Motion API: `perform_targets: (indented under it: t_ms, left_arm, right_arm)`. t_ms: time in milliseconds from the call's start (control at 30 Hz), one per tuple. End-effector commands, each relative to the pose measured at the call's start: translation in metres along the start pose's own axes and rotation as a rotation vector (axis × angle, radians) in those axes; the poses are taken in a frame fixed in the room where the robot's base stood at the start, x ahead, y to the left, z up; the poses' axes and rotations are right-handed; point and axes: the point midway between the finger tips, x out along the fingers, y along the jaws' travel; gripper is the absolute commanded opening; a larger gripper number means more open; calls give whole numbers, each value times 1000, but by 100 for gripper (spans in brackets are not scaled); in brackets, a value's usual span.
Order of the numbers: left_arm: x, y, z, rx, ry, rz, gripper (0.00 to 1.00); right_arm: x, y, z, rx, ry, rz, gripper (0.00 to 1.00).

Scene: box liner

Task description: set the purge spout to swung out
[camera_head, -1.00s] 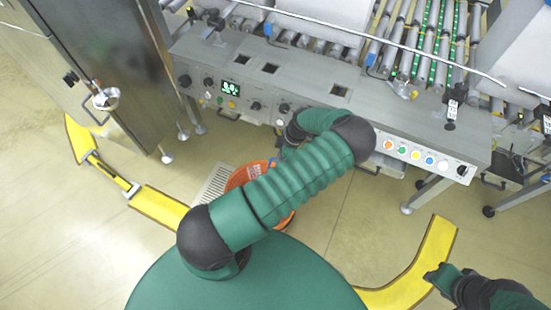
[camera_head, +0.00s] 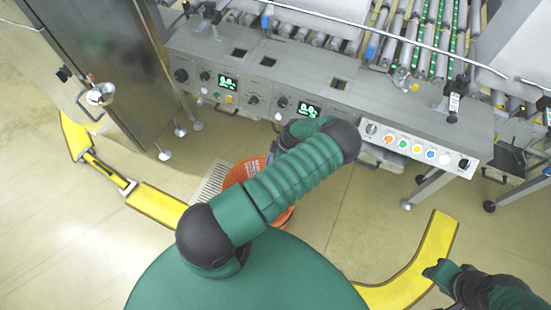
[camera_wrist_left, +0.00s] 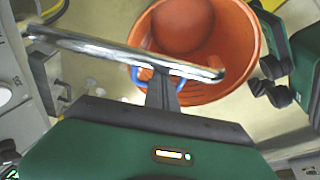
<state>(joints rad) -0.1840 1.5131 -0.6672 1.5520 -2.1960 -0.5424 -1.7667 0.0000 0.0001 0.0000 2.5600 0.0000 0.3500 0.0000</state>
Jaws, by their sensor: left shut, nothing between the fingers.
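The purge spout appears to be the chrome tube (camera_wrist_left: 110,50) in the left wrist view. It runs from the grey panel side at the left and its free end reaches over the orange bucket (camera_wrist_left: 238,40). My left gripper (camera_wrist_left: 163,85) is shut and empty, its dark fingertips right at the tube's near side. I cannot tell whether they touch it. A blue piece shows beside the fingertips. In the head view my left arm hides the spout and most of the left gripper. My right gripper (camera_head: 432,271) is low at the right, away from the machine; its jaw state is unclear.
The grey control panel (camera_head: 420,118) with knobs, buttons and two lit displays spans the machine front. The orange bucket (camera_head: 238,172) stands on the floor below it, beside a white grate (camera_head: 211,182). A steel cabinet (camera_head: 105,60) stands left. Yellow floor strips (camera_head: 160,205) lie around me.

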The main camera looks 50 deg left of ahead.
Motion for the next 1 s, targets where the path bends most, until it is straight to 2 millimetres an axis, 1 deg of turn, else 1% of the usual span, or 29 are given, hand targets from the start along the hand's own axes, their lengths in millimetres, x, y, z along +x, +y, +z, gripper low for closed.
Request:
perform_targets:
  t_ms: [100,167,267,300,333,400,500,867,967,1000]
  left_arm:
    - [0,0,0,0,0,0,0]
    - [-2,0,-3,8,0,2,0]
    - [-3,3,-17,61,-1,20,0]
    - [-1,3,-24,91,-1,28,0]
    - [1,5,-29,106,0,33,0]
    - [8,9,-38,117,1,38,0]
    - [13,12,-44,117,0,38,0]
    - [12,12,-44,118,0,39,0]
    - [0,13,-44,118,-1,40,0]
    - [-7,12,-44,119,-1,40,0]
  right_arm:
    - [0,0,0,0,0,0,36]
    - [-4,0,-1,0,0,0,36]
    - [-21,0,-5,0,0,0,36]
    - [-28,0,-7,0,0,0,36]
    - [-31,0,-7,0,0,0,36]
    - [-31,0,-8,0,1,0,36]
    - [-31,0,-7,0,0,0,36]
    - [-31,0,-7,0,0,0,36]
    - [-34,0,-8,0,0,0,36]
    - [-37,0,-9,0,0,0,36]
